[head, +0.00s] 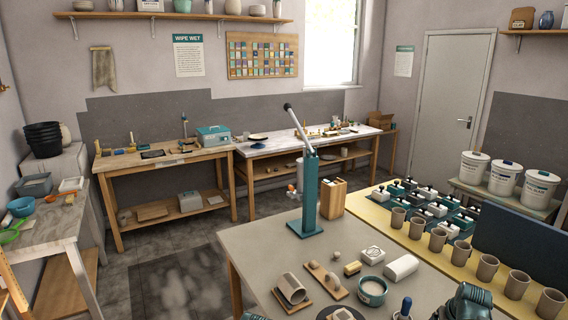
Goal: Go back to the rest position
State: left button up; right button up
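A teal and black part that looks like one of my arms (468,302) rises at the bottom edge, right of centre, over the near table (262,240). No fingers show on it. A small dark teal piece peeks in at the bottom edge further left; I cannot tell what it is. Neither of my grippers can be made out in the head view.
Several brown cups (436,240) line the yellow board (380,222), beside a dark blue panel (520,235). Floor is open at left.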

pick_arm(q)
notch_tip(320, 180, up, 5)
jog(key=p, duration=0.4)
pick_arm(e)
jog(key=d+v, duration=0.1)
jog(key=v, duration=0.4)
pick_arm(q)
notch_tip(320, 180, down, 12)
jog(key=b, duration=1.2)
pick_arm(e)
jog(key=x, duration=0.8)
jog(key=a+x, duration=0.1)
jog(key=x, duration=0.3)
jog(key=shift+f, duration=0.25)
pick_arm(q)
notch_tip(320, 180, up, 11)
jog(key=s+d+p, duration=0.1)
jog(key=p, duration=1)
jog(key=shift+d, duration=0.2)
pick_arm(e)
notch_tip(320, 180, up, 11)
jog(key=s, duration=0.1)
jog(key=shift+a, duration=0.25)
